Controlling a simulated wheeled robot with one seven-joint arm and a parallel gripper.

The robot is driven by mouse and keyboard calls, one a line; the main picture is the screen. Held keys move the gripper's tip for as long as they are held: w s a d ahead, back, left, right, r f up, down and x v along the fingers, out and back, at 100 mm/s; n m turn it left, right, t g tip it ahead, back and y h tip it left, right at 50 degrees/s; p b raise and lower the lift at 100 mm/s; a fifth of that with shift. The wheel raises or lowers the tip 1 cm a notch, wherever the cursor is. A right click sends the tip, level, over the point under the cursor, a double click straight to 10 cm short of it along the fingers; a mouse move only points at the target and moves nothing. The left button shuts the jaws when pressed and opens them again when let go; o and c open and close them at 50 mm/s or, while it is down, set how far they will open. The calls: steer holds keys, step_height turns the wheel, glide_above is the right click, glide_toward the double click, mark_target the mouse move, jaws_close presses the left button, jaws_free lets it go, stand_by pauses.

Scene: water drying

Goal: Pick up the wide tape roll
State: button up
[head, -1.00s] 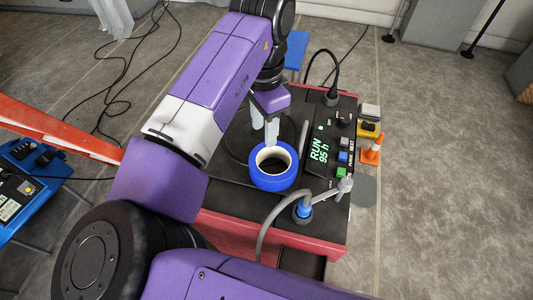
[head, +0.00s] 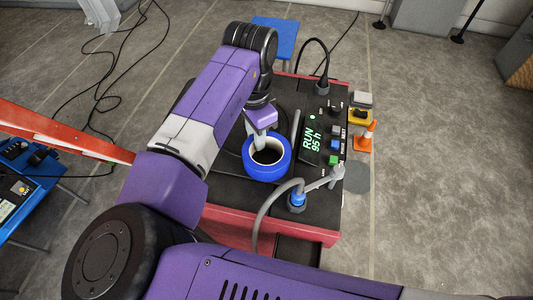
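My gripper (head: 261,145) points down at the far left part of the roll's rim. A pale finger overlaps the rim and seems to reach into the roll's opening. The other finger is mostly hidden, so I cannot tell whether the fingers are closed on the rim.
The control panel (head: 313,140) with its display and buttons stands right of the roll. A grey hose (head: 262,213) with a blue fitting (head: 297,200) curves close in front. A small orange cone (head: 364,138) sits at the right edge. An orange beam (head: 60,130) crosses at left.

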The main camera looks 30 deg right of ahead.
jaws_close()
steer(key=shift+r, duration=0.1)
